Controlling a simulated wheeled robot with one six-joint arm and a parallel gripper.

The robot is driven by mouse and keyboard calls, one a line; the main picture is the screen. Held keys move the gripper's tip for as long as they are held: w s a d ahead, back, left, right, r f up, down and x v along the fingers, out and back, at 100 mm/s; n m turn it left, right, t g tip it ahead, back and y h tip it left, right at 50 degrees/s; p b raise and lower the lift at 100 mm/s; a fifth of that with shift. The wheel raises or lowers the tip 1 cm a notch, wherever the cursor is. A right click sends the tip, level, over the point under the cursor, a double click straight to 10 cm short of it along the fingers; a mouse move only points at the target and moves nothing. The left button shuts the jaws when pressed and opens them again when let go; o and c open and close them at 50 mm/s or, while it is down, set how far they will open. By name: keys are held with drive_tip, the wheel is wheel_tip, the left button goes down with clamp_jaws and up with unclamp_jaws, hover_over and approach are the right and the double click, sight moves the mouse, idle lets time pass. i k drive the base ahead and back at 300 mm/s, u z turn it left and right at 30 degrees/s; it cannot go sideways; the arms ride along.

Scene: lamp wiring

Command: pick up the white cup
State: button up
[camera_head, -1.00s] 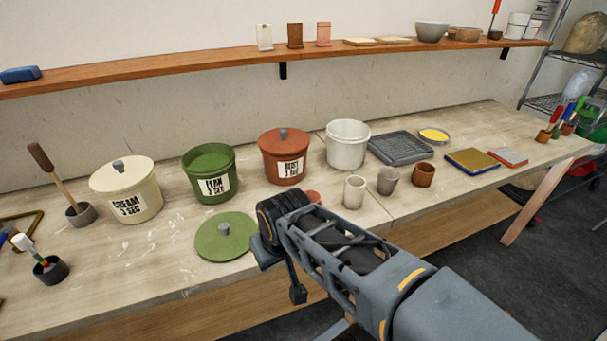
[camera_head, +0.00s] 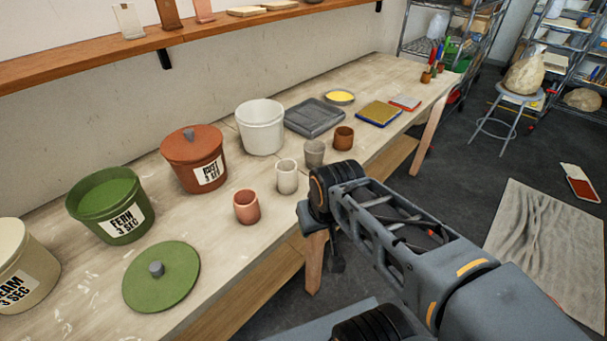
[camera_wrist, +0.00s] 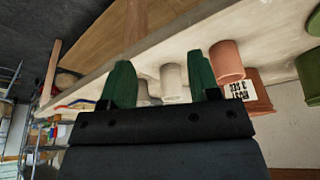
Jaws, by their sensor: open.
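The white cup (camera_head: 287,177) stands upright on the table in the head view, between a pink cup (camera_head: 246,207) and a grey cup (camera_head: 314,153). In the wrist view the white cup (camera_wrist: 173,83) shows between the two dark green fingers of my gripper (camera_wrist: 161,74), beyond them. My gripper is open and empty, apart from the cup. In the head view my arm's end hangs to the right of the cup, past the table's front edge, and the fingers are not clearly seen.
A brown cup (camera_head: 344,138) stands behind the grey cup. A white bucket (camera_head: 261,128), a rust bucket (camera_head: 194,160) and a green bucket (camera_head: 110,207) stand behind and to the left. A green lid (camera_head: 162,280) lies at the front. A grey tray (camera_head: 315,117) lies farther back.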

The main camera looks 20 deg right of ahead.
sight(287, 178)
drive_tip(key=z, duration=1.4)
drive_tip(key=i, duration=0.4)
drive_tip(key=u, duration=2.1)
